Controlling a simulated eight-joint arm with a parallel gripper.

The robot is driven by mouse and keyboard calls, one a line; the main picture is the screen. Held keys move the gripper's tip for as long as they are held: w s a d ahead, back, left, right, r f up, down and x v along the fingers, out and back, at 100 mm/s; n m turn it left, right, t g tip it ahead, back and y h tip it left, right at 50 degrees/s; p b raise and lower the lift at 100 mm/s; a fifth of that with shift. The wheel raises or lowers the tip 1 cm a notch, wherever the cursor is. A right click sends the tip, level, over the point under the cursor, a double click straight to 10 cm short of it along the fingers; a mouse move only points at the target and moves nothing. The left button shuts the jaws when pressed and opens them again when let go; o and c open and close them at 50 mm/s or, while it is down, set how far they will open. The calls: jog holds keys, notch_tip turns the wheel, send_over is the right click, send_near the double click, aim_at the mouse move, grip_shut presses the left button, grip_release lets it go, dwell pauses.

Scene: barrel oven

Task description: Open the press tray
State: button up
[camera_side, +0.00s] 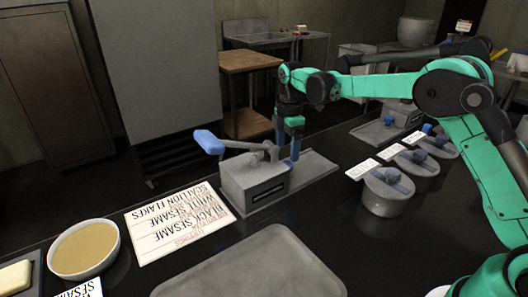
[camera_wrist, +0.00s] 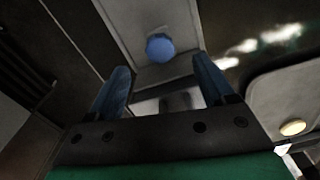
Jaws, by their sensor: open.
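The press (camera_side: 255,183) is a grey box with a dark slot in its front. A lever with a blue handle (camera_side: 208,141) stands out from its top to the left. A flat grey plate (camera_side: 318,163) extends from its right side. In the wrist view a round blue knob (camera_wrist: 160,47) sits on a grey surface (camera_wrist: 135,25), ahead of and between the fingers. My gripper (camera_side: 288,145) points down just behind the press, beside its lever. In the wrist view its blue fingers (camera_wrist: 161,65) are apart with nothing between them. Contact with the knob cannot be told.
A labelled card (camera_side: 180,222) and a round bowl (camera_side: 85,249) lie left of the press. A grey tray (camera_side: 250,270) is in front. Several lidded round pots (camera_side: 385,198) stand to the right. A similar grey machine (camera_side: 378,132) is behind them.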

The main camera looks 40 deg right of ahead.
aim_at(286, 163)
jog(key=shift+f, duration=2.3)
grip_shut()
